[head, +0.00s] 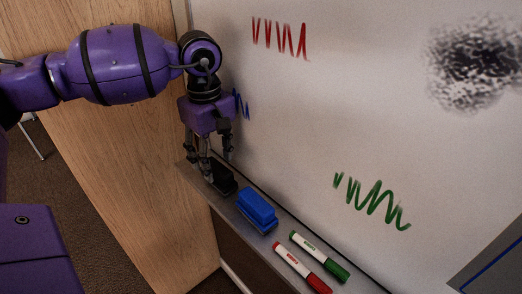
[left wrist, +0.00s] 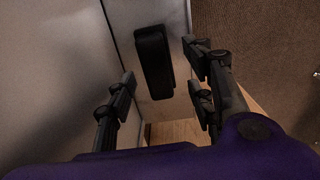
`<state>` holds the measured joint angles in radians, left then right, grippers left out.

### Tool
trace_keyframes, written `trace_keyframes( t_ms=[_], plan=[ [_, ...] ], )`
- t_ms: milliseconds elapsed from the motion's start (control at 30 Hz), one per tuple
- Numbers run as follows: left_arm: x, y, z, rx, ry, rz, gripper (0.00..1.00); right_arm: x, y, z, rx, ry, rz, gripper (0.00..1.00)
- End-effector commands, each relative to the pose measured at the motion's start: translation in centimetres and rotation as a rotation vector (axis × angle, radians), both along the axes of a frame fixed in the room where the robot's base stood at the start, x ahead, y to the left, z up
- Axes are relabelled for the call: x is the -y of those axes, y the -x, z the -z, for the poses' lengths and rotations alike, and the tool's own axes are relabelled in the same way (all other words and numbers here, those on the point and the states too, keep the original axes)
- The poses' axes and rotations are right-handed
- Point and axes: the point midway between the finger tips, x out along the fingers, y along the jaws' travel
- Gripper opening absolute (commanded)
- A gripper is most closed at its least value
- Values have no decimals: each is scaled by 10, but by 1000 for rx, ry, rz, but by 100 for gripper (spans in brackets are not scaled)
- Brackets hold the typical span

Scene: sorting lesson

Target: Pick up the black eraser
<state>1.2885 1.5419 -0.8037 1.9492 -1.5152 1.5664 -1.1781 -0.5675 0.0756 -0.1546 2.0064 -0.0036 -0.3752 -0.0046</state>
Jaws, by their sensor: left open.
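The black eraser (head: 222,178) lies on the marker tray (head: 284,263) below the whiteboard, near the tray's far left end. In the left wrist view the black eraser (left wrist: 153,62) shows as a long dark block between and beyond the fingers. My left gripper (head: 216,164) points down at the eraser's far end, partly covering it. In the left wrist view my left gripper (left wrist: 160,76) is open, with fingers on both sides and nothing held. Whether the fingers touch the eraser I cannot tell. My right gripper is not in view.
A blue eraser (head: 257,209) lies on the tray close beside the black one. A green marker (head: 319,257) and a red marker (head: 302,267) lie further along. The whiteboard (head: 300,120) rises behind the tray. A wooden panel (head: 110,150) stands at left.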

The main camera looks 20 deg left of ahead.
Motion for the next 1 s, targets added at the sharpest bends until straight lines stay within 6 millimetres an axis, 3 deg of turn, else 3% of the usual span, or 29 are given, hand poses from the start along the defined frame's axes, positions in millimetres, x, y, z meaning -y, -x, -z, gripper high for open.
trace_keyframes(
  t_ms=[200,467,833,1000],
  plan=[
    [-1,-1,30,-5,1,-1,48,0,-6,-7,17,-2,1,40],
    [-1,-2,34,-4,1,-1,48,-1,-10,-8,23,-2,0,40],
    [-1,-2,34,-4,1,-1,2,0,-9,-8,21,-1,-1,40],
    [-1,-2,33,-4,1,-1,0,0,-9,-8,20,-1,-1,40]
  ],
)
